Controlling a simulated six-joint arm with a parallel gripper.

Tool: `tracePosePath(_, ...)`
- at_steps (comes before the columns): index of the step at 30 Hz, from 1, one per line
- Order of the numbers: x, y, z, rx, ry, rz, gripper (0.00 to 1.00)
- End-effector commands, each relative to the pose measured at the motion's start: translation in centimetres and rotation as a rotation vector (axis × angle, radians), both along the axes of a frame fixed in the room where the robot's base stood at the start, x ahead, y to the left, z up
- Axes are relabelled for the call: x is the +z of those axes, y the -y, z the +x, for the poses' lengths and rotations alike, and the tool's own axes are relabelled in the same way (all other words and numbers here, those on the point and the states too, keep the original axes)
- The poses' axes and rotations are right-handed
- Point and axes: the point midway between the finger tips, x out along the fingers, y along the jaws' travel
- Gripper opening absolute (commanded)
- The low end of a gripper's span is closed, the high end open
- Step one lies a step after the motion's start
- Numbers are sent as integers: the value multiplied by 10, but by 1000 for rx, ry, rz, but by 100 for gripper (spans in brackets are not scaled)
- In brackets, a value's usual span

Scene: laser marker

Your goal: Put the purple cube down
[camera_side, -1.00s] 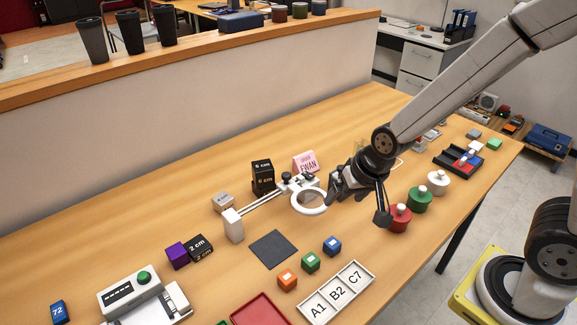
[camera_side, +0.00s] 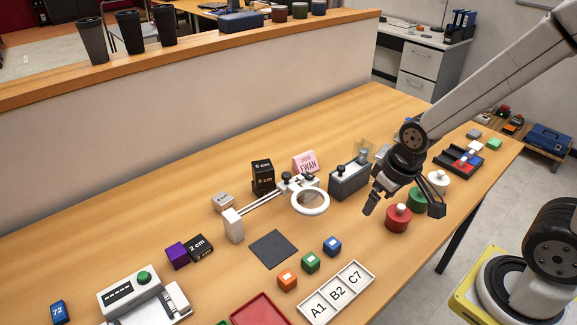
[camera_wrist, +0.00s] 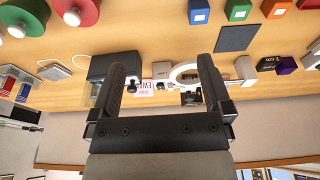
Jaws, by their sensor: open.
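The purple cube (camera_side: 177,255) rests on the wooden table at the left, right beside a black block marked 2 cm (camera_side: 200,247). In the wrist view the purple cube (camera_wrist: 286,65) shows near the right edge, beside the black block. My gripper (camera_side: 405,205) is open and empty. It is above the right part of the table near the red and green round pieces, far from the purple cube. In the wrist view both fingers (camera_wrist: 160,80) stand wide apart with nothing between them.
A ring-shaped magnifier (camera_side: 310,201) and a dark grey box (camera_side: 349,181) stand mid-table, left of my gripper. A dark mat (camera_side: 273,249), small coloured cubes and a lettered tray (camera_side: 336,292) lie toward the front. A red stoppered piece (camera_side: 397,219) is just under my gripper.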

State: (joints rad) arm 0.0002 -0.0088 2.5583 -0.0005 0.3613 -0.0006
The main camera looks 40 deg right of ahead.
Motion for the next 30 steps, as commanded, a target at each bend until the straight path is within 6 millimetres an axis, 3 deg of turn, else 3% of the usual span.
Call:
tracePosePath(18, 50, 0, 1, 4, 4, -2, 100)
tracePosePath(30, 46, -9, 21, 290, -31, -149, 100)
